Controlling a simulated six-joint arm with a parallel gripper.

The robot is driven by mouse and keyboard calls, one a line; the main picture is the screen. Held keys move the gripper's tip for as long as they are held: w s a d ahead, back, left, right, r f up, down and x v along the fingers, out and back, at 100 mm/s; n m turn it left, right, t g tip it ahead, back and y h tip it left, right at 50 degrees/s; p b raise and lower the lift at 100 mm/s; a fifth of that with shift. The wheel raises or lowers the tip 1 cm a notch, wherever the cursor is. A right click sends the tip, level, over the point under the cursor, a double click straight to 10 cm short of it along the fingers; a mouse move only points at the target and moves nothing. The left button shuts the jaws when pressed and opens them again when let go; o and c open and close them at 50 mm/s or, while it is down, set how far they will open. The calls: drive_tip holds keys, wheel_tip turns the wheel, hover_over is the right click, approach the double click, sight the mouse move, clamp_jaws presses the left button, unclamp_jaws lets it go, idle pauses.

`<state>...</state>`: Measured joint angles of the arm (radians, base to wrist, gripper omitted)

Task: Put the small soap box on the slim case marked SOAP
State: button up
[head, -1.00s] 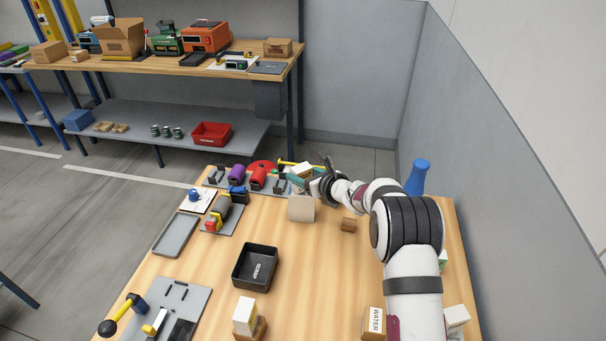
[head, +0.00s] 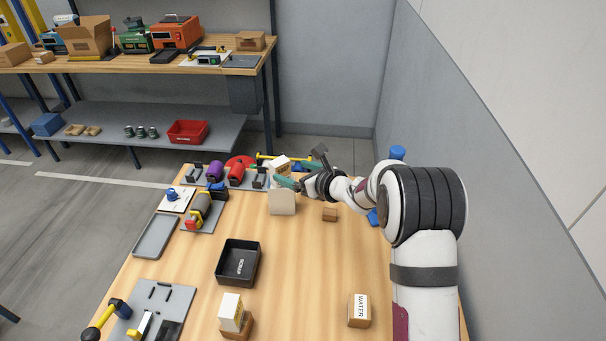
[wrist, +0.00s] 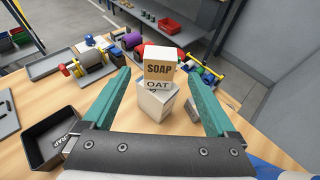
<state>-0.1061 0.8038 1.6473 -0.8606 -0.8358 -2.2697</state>
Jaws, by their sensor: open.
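A small wood-coloured box marked SOAP (wrist: 160,68) sits on top of a stack in the wrist view. Right under it is a pale block marked OAT (wrist: 157,86), and a larger pale box (wrist: 153,104) is lowest. The stack's top box also shows in the head view (head: 279,161), above the beige box (head: 283,204). My gripper (wrist: 158,80) is open, its teal fingers on the left and right of the stack in the wrist view. It also shows in the head view (head: 289,176). I cannot tell whether they touch it. I cannot make out a separate slim case marked SOAP.
A black SCRAP tray (head: 238,262) stands mid-table. A box marked WATER (head: 359,310), a white box on a brown block (head: 232,314) and a small brown block (head: 329,214) stand nearby. Free wood lies between.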

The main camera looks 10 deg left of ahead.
drive_tip(key=s+d+r+m+h, duration=0.4)
drive_tip(key=s+d+m+h, duration=0.1)
drive_tip(key=d+m, duration=0.45)
drive_tip(key=s+d+r+m+h, duration=0.45)
drive_tip(key=d+m, duration=0.35)
drive_tip(key=m, duration=0.3)
drive_tip(key=s+d+f+m+g+h, duration=0.1)
drive_tip(key=s+d+m+g, duration=0.15)
drive_tip(key=s+m, duration=0.7)
drive_tip(key=s+d+f+m+g, duration=0.1)
drive_tip(key=s+d+m+g, duration=0.15)
drive_tip(key=s+m, duration=0.75)
drive_tip(key=s+a+f+m+g+y, duration=0.1)
drive_tip(key=s+a+m+g, duration=0.3)
drive_tip(key=s+m, duration=0.6)
drive_tip(key=s+a+y, duration=0.1)
drive_tip(key=s+a, duration=0.1)
drive_tip(key=s, duration=0.4)
drive_tip(key=shift+s+a+m+g+y, duration=0.25)
drive_tip(key=shift+a+m+g+y, duration=0.05)
drive_tip(key=shift+a+g+y, duration=0.1)
